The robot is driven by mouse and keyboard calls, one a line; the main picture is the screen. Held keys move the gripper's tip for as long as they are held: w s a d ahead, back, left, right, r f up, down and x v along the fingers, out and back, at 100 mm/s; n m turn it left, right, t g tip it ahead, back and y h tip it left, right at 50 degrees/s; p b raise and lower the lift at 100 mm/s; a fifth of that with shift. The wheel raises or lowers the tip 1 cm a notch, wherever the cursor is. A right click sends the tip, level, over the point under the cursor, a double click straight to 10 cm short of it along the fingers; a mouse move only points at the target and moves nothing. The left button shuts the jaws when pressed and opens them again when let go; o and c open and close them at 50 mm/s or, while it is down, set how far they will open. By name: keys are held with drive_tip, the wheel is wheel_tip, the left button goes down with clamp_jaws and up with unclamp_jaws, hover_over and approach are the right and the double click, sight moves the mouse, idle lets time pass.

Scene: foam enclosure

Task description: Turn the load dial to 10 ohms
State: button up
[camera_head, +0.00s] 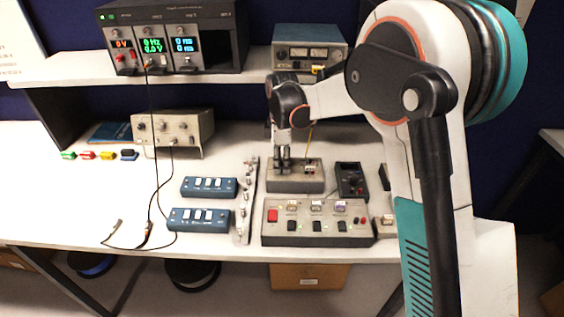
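My gripper (282,166) points down at the left part of a small grey box (296,187) on the bench. Its dark fingers come down at the top of this box and cover part of it. I cannot tell whether the fingers touch anything or are open or shut. A load dial marked in ohms cannot be picked out for sure; labels are too small to read. It may be under my fingers. A dark box (351,180) with a knob stands just right of the grey box.
A wide grey panel (317,227) with a red switch lies in front of the gripper. Two blue switch boxes (209,187) and a pale strip (246,205) are to the left. A shelf (70,73) with instruments runs behind. The bench's left front (60,205) is mostly clear.

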clamp_jaws()
drive_tip(key=shift+m, duration=0.4)
drive_tip(key=m+p, duration=0.1)
drive_tip(key=m, duration=0.4)
drive_tip(key=m+p, duration=0.1)
drive_tip(key=m, duration=0.6)
drive_tip(key=shift+m, duration=0.4)
drive_tip(key=m+p, duration=0.1)
drive_tip(key=m, duration=1.2)
